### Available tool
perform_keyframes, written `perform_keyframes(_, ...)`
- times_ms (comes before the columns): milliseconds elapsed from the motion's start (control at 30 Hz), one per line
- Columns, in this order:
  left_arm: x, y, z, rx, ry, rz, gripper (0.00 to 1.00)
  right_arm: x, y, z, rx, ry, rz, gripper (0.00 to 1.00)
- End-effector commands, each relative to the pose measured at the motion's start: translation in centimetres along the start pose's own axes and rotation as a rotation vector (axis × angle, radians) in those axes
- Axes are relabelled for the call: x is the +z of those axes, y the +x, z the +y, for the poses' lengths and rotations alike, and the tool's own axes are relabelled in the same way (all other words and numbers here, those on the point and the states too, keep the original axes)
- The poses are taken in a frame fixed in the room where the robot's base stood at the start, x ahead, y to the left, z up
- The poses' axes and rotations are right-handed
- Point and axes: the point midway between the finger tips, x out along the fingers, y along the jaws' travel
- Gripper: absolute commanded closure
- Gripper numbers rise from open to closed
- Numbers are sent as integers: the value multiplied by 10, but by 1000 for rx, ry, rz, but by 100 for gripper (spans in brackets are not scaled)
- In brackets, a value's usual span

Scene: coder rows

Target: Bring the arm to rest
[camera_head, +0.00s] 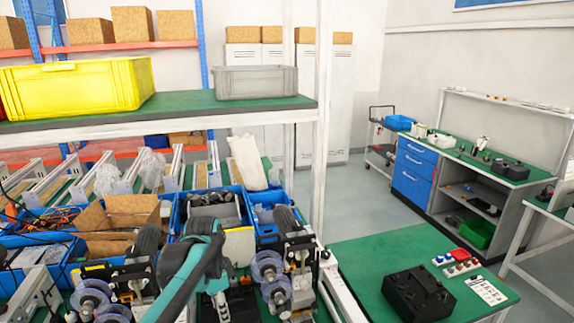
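My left arm (180,270) comes in from the bottom edge, with teal and dark grey links. It bends at a dark joint near the blue bins and then points down. My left gripper (220,303) hangs low at the end of the arm, among dark machine parts and reels. It is small, dark and partly hidden, so I cannot tell whether its fingers are open or shut, or whether anything is in it. My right arm and gripper do not show.
Coder machines with purple reels (276,290) stand close beside the arm. Blue bins (262,198) lie behind it. A shelf (180,108) above carries a yellow crate (75,88) and a grey crate (256,82). A green table (385,248) at right holds a black box (417,292).

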Motion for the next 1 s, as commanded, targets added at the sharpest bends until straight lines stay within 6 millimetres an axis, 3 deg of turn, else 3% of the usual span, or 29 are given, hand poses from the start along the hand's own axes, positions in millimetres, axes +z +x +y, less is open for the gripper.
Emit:
perform_keyframes(267,33,21,49,-132,-287,97,67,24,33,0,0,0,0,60)
perform_keyframes(600,87,91,128,-293,-784,362,67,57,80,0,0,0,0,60)
perform_keyframes(800,102,124,150,-320,-956,483,67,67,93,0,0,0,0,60)
perform_keyframes(1000,105,130,154,-324,-1000,516,67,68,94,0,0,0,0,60)
